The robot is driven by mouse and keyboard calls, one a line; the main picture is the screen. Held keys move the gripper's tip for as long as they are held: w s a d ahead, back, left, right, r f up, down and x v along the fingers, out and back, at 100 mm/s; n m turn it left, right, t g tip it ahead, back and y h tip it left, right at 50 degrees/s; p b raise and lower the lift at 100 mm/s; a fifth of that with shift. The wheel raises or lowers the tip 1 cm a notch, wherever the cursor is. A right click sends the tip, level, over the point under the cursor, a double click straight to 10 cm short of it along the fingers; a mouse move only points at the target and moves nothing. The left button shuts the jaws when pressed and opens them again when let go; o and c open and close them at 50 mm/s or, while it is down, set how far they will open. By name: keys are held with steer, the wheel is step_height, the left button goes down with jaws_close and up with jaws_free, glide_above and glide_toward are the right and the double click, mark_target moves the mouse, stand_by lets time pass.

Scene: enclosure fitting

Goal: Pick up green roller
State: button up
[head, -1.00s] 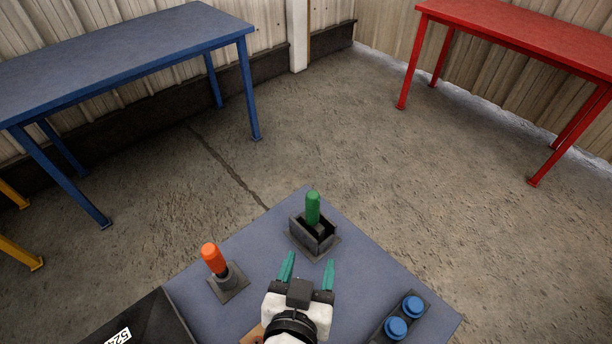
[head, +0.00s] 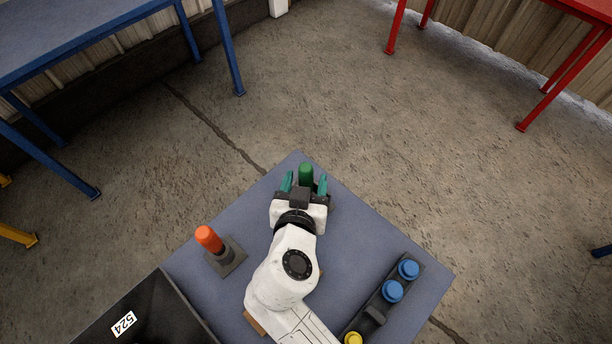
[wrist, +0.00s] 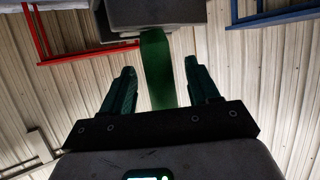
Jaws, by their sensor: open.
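The green roller (head: 306,174) stands at the far corner of the grey-blue tabletop. In the head view its top shows between the fingers of my gripper (head: 305,184), and my gripper hides its holder. In the wrist view the green roller (wrist: 157,68) lies between the two teal fingers of my gripper (wrist: 160,75), with a visible gap on each side. A dark grey block (wrist: 155,12), seemingly the holder, meets the roller's end there. My gripper is open and not closed on the roller.
An orange roller (head: 209,239) stands in a grey holder at the left. A dark bin (head: 190,310) labelled 524 is at the lower left. A dark rack (head: 376,315) with blue and yellow round pieces is at the right. Blue and red tables stand beyond on the floor.

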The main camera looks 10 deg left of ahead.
steer(key=shift+x, duration=1.55)
steer(key=shift+r, duration=0.1)
steer(key=c, duration=1.1)
